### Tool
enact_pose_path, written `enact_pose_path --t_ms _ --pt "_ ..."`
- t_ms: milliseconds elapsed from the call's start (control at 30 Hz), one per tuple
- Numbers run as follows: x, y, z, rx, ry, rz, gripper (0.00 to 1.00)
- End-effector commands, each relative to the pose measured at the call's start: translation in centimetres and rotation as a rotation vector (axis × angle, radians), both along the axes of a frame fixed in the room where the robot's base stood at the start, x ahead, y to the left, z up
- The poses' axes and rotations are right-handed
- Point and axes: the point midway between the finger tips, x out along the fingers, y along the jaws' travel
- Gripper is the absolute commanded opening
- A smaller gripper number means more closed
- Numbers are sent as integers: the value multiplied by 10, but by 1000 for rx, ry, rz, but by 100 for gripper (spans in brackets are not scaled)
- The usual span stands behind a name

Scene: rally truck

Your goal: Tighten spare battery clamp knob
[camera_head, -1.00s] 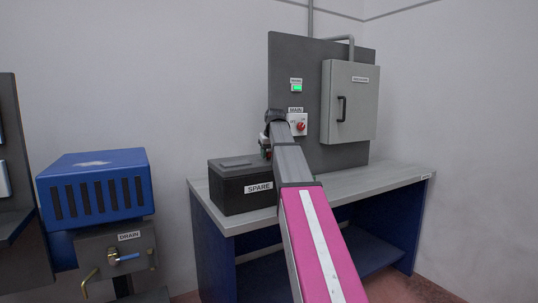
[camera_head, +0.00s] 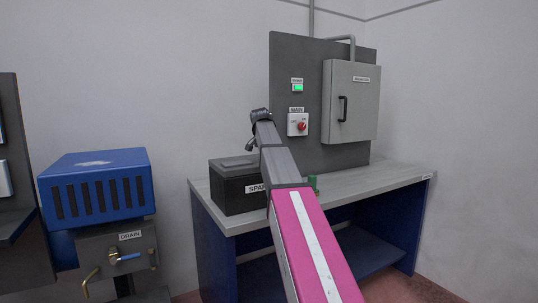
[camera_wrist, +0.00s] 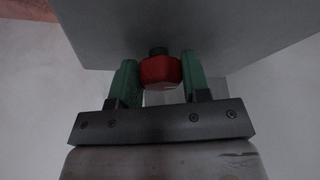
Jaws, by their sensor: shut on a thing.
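In the wrist view the two green fingers of my gripper (camera_wrist: 160,66) stand on either side of a red knob (camera_wrist: 159,73) and are shut on it. A short dark stem shows at the knob's far end, against a plain grey surface. In the head view the black box labelled SPARE (camera_head: 232,190) sits on the bench, its right side partly covered by my arm. The knob and most of my gripper are hidden there. A small green piece shows just right of my arm; I cannot tell what it is.
The grey bench (camera_head: 375,183) has bare top to the right of my arm. Behind it stands a dark panel with a red MAIN switch (camera_head: 302,126), a lit green indicator (camera_head: 298,88) and a grey cabinet (camera_head: 368,105). A blue slotted box (camera_head: 98,190) stands left.

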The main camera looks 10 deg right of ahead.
Motion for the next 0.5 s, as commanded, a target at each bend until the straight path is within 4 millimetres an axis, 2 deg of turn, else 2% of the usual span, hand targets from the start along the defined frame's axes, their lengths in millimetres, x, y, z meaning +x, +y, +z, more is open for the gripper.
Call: enact_pose_path --t_ms 200,500 --pt "3 1 2 -2 -3 -153 19" --pt "3 1 2 -1 -3 -279 19"
